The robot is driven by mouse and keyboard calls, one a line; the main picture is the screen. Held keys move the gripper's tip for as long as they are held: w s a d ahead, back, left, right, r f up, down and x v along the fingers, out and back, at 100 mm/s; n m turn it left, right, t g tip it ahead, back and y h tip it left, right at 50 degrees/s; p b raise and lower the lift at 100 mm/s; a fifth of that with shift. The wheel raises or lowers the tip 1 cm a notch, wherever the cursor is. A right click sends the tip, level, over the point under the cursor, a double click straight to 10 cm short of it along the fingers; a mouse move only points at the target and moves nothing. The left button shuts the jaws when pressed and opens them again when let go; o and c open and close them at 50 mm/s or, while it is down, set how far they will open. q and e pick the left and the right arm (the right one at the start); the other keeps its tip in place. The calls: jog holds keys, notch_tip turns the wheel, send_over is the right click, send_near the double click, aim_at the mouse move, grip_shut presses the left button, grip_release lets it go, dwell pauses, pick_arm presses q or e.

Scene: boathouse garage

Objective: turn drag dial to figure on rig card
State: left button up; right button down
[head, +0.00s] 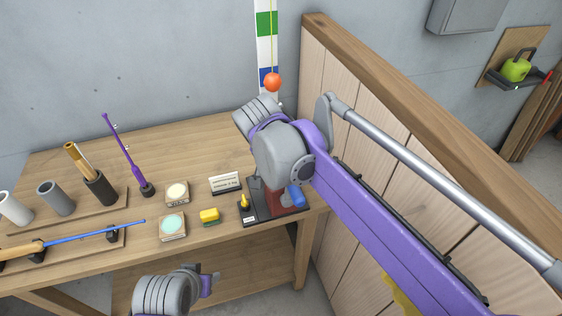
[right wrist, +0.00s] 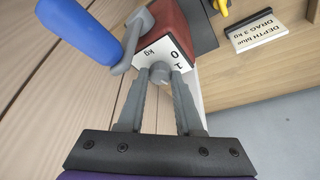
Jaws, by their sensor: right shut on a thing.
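The drag dial is a small grey knob (right wrist: 159,74) on a white face marked "kg" with figures including 0 and 1, on the red reel body (right wrist: 176,25). My right gripper (right wrist: 161,84) is shut on the knob. The dial setting is not clear. The rig card (right wrist: 266,25) appears upside down in the right wrist view and reads "DEPTH blue, DRAG 3 kg"; it stands left of the reel in the head view (head: 225,183). There my right wrist hides the dial. My left gripper (head: 211,281) is low over the bench's front; its jaws are unclear.
The reel's blue crank handle (right wrist: 85,35) sticks out close beside my right gripper. A yellow-topped block (head: 209,215), two small boxed discs and rod holders stand left on the bench (head: 200,150). A wooden partition (head: 345,110) rises to the right. An orange ball (head: 272,82) hangs behind.

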jog(key=m, duration=0.2)
jog(key=m+g+h+p, duration=0.1)
jog(key=m, duration=0.1)
jog(key=m+h+p, duration=0.1)
jog(key=m, duration=0.1)
jog(key=shift+w+a+r+g, duration=0.15)
jog(key=shift+w+a+g, duration=0.1)
jog(key=shift+g, duration=0.05)
jog(key=m+g+p, duration=0.1)
jog(key=m, duration=0.2)
jog(key=shift+w+m+h, duration=0.1)
jog(key=shift+m+h, duration=0.2)
jog(key=shift+m, duration=0.1)
pick_arm(q)
jog(key=shift+t, duration=0.3)
jog(key=shift+w+r, duration=0.4)
jog(key=shift+r, duration=0.5)
jog(key=shift+w+r, duration=0.4)
jog(key=shift+r, duration=0.5)
jog(key=shift+w+r, duration=0.4)
jog(key=shift+r, duration=0.5)
pick_arm(e)
jog(key=shift+m+g, duration=0.6)
jog(key=shift+m, duration=0.8)
jog(key=c, duration=0.6)
grip_release()
